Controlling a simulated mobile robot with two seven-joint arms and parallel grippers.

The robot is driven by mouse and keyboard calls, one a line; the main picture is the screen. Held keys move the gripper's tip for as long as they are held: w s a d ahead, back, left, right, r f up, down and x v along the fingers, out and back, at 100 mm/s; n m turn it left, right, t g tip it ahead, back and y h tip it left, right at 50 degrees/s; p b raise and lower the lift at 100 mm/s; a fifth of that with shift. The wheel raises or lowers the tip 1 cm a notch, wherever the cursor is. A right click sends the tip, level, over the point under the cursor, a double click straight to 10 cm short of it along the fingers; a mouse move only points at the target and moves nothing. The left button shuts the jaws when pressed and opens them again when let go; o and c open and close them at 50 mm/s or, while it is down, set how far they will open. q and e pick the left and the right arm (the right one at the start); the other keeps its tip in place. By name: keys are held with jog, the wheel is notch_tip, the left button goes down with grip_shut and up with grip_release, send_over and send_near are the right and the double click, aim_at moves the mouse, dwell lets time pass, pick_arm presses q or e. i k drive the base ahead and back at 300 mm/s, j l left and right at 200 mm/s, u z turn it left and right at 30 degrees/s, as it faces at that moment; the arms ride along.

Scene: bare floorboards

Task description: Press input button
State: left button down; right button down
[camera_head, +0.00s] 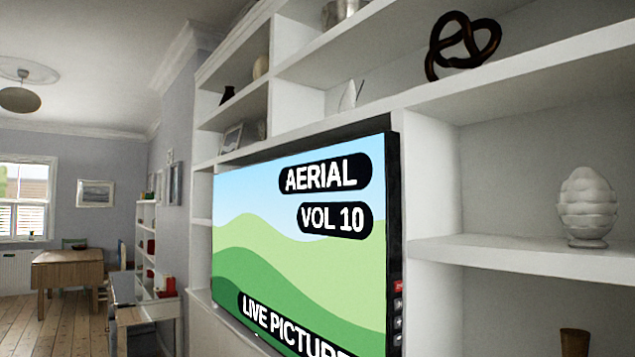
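A flat television (300,245) stands in the white wall unit, seen at an angle. Its screen is on and reads "AERIAL", "VOL 10" and "LIVE PICTURE" over green hills and blue sky. On its right side edge is a column of small buttons (398,304), the top one red and the others dark with pale marks. The marks are too small to read. The bottom of the television is cut off by the frame. Neither of my grippers is in view.
White shelves (520,255) surround the television, holding a pale ribbed ornament (587,207) and a dark knotted sculpture (462,45). A wooden table (75,268) and a white desk (150,308) stand farther back on the left. Bare floorboards (50,328) show at the lower left.

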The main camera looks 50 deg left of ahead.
aim_at(398, 303)
jog(key=u, duration=1.45)
jog(key=j, duration=0.3)
jog(key=i+j, duration=0.15)
jog(key=j, duration=0.15)
